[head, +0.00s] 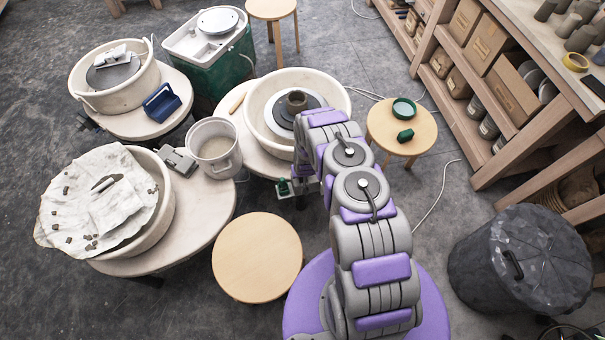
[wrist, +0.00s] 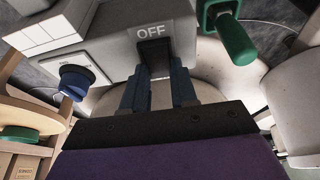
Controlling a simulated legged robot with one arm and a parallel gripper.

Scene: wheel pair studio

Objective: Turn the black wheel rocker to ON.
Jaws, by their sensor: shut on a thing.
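In the wrist view, the black rocker (wrist: 154,54) sits in a grey switch box (wrist: 115,45) under the word OFF. No ON mark shows. The two blue-grey fingers of my gripper (wrist: 157,88) are at the rocker's left and right sides, shut on it. The fingertips partly hide its lower part. In the head view, the pottery wheel in its cream basin (head: 341,100) stands beyond my arm. My arm hides the rocker and my gripper there.
In the wrist view, a green handle (wrist: 236,40) is close right of the switch box and a blue knob (wrist: 76,80) is at its left. In the head view, a grey bucket (head: 214,147) and a round stool (head: 257,257) stand left of my arm.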

